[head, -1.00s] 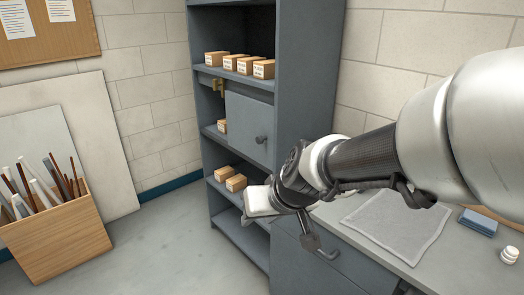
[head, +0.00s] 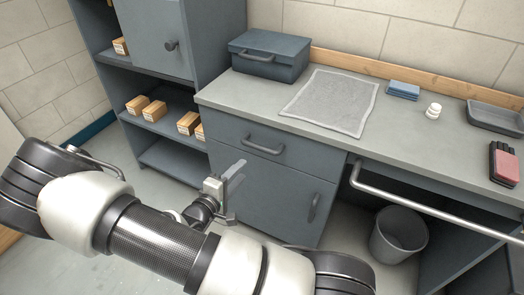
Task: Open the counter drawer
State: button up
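The counter drawer (head: 309,152) is a grey front under the left part of the counter top, with a dark bar handle (head: 262,147). It looks shut, flush with the cabinet door (head: 258,196) below it. My gripper (head: 234,176) is in front of the cabinet, below and left of the drawer handle in the picture, and apart from it. It is seen from behind and small, with a pale finger pointing up and right. I cannot tell how wide its fingers are. No held thing shows.
A shelf unit (head: 215,35) adjoins at left. A rail (head: 430,205) and bin (head: 398,235) are at right.

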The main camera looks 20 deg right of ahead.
aim_at(261, 150)
jog(key=b+x, duration=0.2)
jog(key=x, duration=1.5)
jog(key=shift+r, duration=0.1)
jog(key=shift+s, duration=0.1)
grip_shut()
